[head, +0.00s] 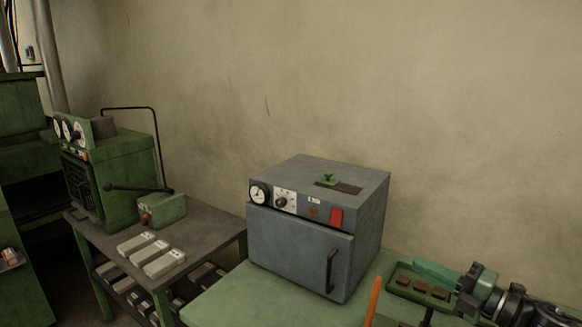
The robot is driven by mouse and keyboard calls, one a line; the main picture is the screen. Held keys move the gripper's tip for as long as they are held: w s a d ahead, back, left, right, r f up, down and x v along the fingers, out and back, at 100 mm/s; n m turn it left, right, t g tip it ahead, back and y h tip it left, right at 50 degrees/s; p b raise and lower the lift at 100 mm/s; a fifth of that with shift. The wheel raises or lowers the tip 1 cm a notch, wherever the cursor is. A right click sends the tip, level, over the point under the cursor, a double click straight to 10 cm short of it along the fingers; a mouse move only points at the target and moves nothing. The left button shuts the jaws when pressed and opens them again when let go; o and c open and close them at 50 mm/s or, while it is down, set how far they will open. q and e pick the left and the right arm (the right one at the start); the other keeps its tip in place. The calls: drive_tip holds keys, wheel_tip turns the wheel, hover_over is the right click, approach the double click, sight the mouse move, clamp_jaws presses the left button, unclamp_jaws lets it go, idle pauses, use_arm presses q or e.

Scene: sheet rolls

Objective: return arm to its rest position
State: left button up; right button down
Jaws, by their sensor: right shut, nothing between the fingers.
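My right gripper (468,287) is at the lower right, on a dark arm that comes in from the right edge. It is shut and holds nothing. It is close to the right end of a green tray (397,291) with brown blocks; I cannot tell whether it touches the tray. My left gripper is not in view.
A grey oven-like box (310,250) with a shut door stands on the green table (230,303), left of the tray. An orange rod (373,300) rises in front. A grey bench (205,232) at left holds green machines (125,170) and pale blocks (163,265).

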drive_tip(key=s+a+f+m+h, duration=0.3)
drive_tip(key=a+f+m+h, duration=0.15)
drive_tip(key=f+m, duration=0.3)
drive_tip(key=s+a+f+m+h, duration=0.3)
drive_tip(key=a+f+m+h, duration=0.15)
drive_tip(key=f+m, duration=0.3)
drive_tip(key=s+f+m+g+h, duration=0.1)
drive_tip(key=s+f+m+g, duration=0.25)
drive_tip(key=s, duration=0.55)
drive_tip(key=s+f+m+g+h, duration=0.1)
drive_tip(key=s+f+m+g, duration=0.25)
drive_tip(key=s, duration=0.65)
drive_tip(key=s+f+m+g+h, duration=0.1)
drive_tip(key=s+f+m+g, duration=0.3)
drive_tip(key=s, duration=0.5)
wheel_tip(320, 180, down, 27)
drive_tip(key=s, duration=0.1)
drive_tip(key=s+d+f, duration=0.2)
drive_tip(key=s+f, duration=0.6)
drive_tip(key=s+d+f+g, duration=0.1)
drive_tip(key=s+f, duration=0.7)
drive_tip(key=s, duration=0.1)
drive_tip(key=shift+s+d+f+n+g, duration=0.15)
drive_tip(key=shift+s+d+n+g, duration=0.15)
drive_tip(key=shift+d+n, duration=0.1)
